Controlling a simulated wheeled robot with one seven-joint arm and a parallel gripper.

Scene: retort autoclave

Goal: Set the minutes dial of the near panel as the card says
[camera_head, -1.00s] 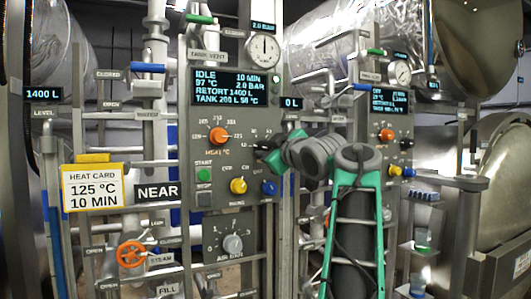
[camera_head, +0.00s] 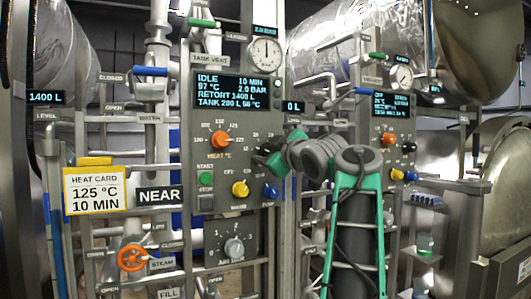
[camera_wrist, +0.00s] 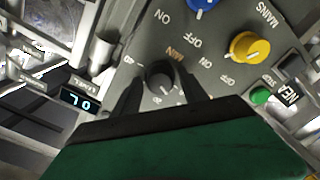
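The heat card (camera_head: 94,191), white with a yellow top, reads 125 °C and 10 MIN. The near panel's display (camera_head: 230,91) reads IDLE, 10 MIN, 97 °C and 2.0 BAR. In the head view my gripper (camera_head: 264,152) reaches the panel's right side and mostly hides the black minutes dial. In the wrist view the small round dial (camera_wrist: 160,75) sits between the two dark fingers of my gripper (camera_wrist: 160,84). The fingers stand one on each side of it with a narrow gap visible, so they look open. Its pointer is too small to read.
Around the minutes dial are the orange heat knob (camera_head: 220,139), green start button (camera_head: 206,179), yellow knob (camera_head: 240,189) and blue knob (camera_head: 271,191). An orange steam valve wheel (camera_head: 131,257) is lower left. A second panel (camera_head: 387,110) stands to the right.

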